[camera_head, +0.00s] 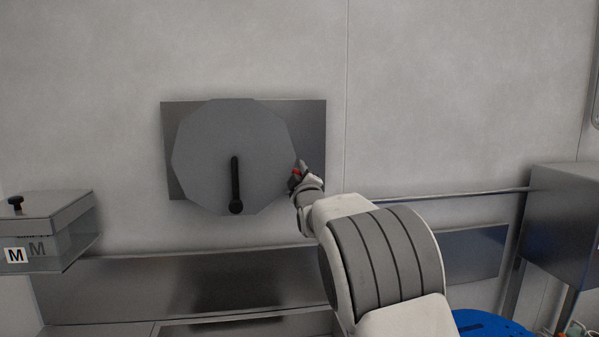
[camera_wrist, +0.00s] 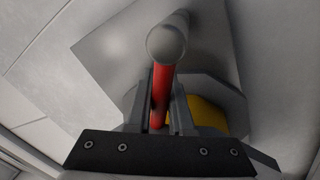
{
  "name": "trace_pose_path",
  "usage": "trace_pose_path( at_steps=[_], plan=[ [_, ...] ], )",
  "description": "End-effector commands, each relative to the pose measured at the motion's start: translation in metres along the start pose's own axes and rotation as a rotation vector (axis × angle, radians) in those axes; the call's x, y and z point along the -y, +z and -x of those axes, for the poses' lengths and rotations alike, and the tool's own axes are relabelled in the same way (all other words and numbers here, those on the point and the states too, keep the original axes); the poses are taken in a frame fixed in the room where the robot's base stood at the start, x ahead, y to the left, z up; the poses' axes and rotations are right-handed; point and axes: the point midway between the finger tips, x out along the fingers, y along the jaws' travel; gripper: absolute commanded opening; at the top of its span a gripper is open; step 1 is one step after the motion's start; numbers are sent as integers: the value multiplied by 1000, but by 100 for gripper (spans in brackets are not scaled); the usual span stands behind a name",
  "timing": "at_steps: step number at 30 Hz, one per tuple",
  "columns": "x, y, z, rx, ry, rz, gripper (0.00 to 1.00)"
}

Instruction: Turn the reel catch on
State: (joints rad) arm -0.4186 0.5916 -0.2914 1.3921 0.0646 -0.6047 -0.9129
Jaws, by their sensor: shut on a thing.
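The grey many-sided reel disc (camera_head: 205,150) is on a metal plate (camera_head: 313,118) fixed to the wall. A dark crank arm (camera_head: 235,180) lies across its face, pointing down. My gripper (camera_head: 301,176) is at the disc's right edge, with a bit of red (camera_head: 296,172) showing at it. In the wrist view, my gripper (camera_wrist: 162,105) is shut on a red lever (camera_wrist: 161,88), which I take to be the reel catch. The lever runs from a round grey pivot end (camera_wrist: 166,44) down between the fingers.
A yellow part (camera_wrist: 207,113) shows behind the fingers. A metal box marked M (camera_head: 60,240) is at the left, and a grey cabinet (camera_head: 570,225) at the right. A metal rail (camera_head: 450,195) runs along the wall. A blue round thing (camera_head: 490,325) is at the bottom right.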

Motion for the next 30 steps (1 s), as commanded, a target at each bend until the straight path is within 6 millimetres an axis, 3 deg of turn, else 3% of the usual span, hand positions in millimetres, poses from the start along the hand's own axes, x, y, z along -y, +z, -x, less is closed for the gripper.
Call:
trace_pose_path(
  at_steps=[11, 30],
  plan=[
    [-7, 4, -1, 29, 17, -149, 0],
    [-38, 19, -6, 142, 66, -714, 0]
  ],
)
